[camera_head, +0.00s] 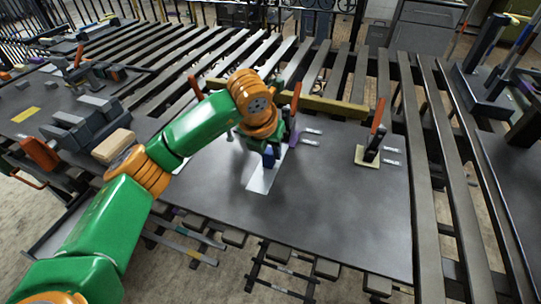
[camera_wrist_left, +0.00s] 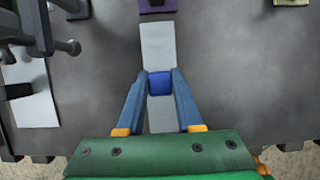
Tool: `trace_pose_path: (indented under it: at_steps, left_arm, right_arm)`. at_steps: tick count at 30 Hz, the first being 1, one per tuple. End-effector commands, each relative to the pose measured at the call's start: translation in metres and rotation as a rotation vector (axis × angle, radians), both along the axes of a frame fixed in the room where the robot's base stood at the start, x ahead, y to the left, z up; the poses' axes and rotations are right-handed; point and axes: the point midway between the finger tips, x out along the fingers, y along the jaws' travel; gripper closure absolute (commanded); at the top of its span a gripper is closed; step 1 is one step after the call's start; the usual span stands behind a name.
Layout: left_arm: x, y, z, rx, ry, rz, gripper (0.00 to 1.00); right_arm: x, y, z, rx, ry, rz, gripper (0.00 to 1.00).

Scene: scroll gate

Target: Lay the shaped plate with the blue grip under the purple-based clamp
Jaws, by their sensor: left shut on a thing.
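The shaped plate, a pale grey strip, shows in the wrist view (camera_wrist_left: 157,42) and below my arm in the head view (camera_head: 263,180). My left gripper (camera_wrist_left: 160,80) is shut on its blue grip (camera_wrist_left: 160,84), which also shows in the head view (camera_head: 268,161). In the wrist view the plate points at the purple base (camera_wrist_left: 157,5) of a clamp, with a small gap seen between them. The rest of that clamp is cut off there. My right gripper is not in view.
A clamp with a cream base and orange handle (camera_head: 375,132) stands to the right. Another pale plate (camera_wrist_left: 32,97) lies at the left of the wrist view. A beige bar (camera_head: 340,107) runs along the back. The dark table (camera_head: 330,215) is clear in front and right.

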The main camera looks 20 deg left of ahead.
Motion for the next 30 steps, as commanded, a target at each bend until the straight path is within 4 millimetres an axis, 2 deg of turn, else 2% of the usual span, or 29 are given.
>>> trace_pose_path:
  at_steps: [3, 6, 11, 12, 15, 25, 30]
  left_arm:
    - [0.001, -0.003, -0.02, 0.001, 0.006, -0.002, 1.0]
    - [0.002, -0.003, -0.032, 0.001, 0.002, -0.002, 1.0]
    - [0.002, -0.003, -0.035, 0.0, 0.0, -0.002, 1.0]
    - [0.002, -0.003, -0.036, 0.001, 0.001, -0.002, 0.6]
    - [0.002, -0.003, -0.035, 0.001, 0.001, -0.002, 0.35]
    - [0.001, -0.003, -0.032, 0.0, -0.001, -0.002, 0.35]
    - [-0.011, -0.002, -0.002, -0.001, -0.006, -0.004, 0.35]
  right_arm:
    - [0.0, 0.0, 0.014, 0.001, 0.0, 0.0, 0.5]
    - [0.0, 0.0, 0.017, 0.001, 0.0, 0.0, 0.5]
    - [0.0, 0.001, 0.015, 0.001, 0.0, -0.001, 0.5]
    - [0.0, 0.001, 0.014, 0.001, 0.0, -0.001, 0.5]
    - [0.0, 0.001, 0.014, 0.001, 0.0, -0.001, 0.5]
    - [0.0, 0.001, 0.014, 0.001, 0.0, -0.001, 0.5]
    - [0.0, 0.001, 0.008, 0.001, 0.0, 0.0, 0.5]
